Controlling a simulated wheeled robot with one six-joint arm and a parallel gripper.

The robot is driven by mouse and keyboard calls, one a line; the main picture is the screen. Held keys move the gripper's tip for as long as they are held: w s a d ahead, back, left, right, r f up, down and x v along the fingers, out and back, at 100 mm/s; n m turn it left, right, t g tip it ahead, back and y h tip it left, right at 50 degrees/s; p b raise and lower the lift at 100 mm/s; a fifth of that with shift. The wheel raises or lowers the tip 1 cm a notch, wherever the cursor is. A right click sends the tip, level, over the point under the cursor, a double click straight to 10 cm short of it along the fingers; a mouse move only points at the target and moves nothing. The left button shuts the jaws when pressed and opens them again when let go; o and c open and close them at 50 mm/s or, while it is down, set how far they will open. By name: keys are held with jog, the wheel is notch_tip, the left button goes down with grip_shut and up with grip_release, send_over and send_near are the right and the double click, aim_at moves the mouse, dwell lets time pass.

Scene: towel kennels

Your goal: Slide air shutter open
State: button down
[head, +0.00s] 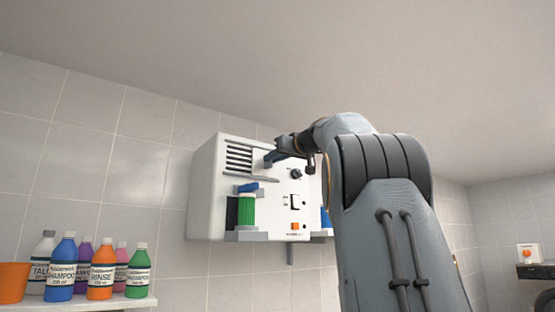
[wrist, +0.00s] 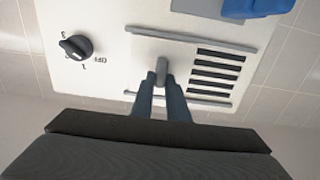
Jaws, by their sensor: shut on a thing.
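The air shutter (wrist: 145,58) is a pale plate between two grey rails on the front of a white wall unit (head: 207,180). It has a small grey handle (wrist: 160,71). My gripper (wrist: 160,84) is shut on this handle, with a blue-grey finger on each side. Dark vent slots (wrist: 217,73) show bare beside the plate, to its right in the wrist view. In the head view the slots (head: 238,159) lie left of the shutter and my gripper (head: 270,160). Whether the plate still covers part of the slots cannot be told.
A black dial (wrist: 75,47) with numbers and OFF sits on the same panel. Below the vent, a green ribbed cylinder (head: 246,209) stands on a grey ledge. Several bottles, including a blue shampoo bottle (head: 61,270), and an orange cup (head: 12,283) stand on a shelf at lower left.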

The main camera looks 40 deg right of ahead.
jog(key=c, duration=1.7)
grip_release()
jog(key=shift+d, duration=0.2)
jog(key=shift+s, duration=0.15)
jog(key=s+b, duration=0.4)
jog(key=s, duration=0.3)
jog(key=shift+s, duration=0.3)
jog(key=shift+s, duration=0.1)
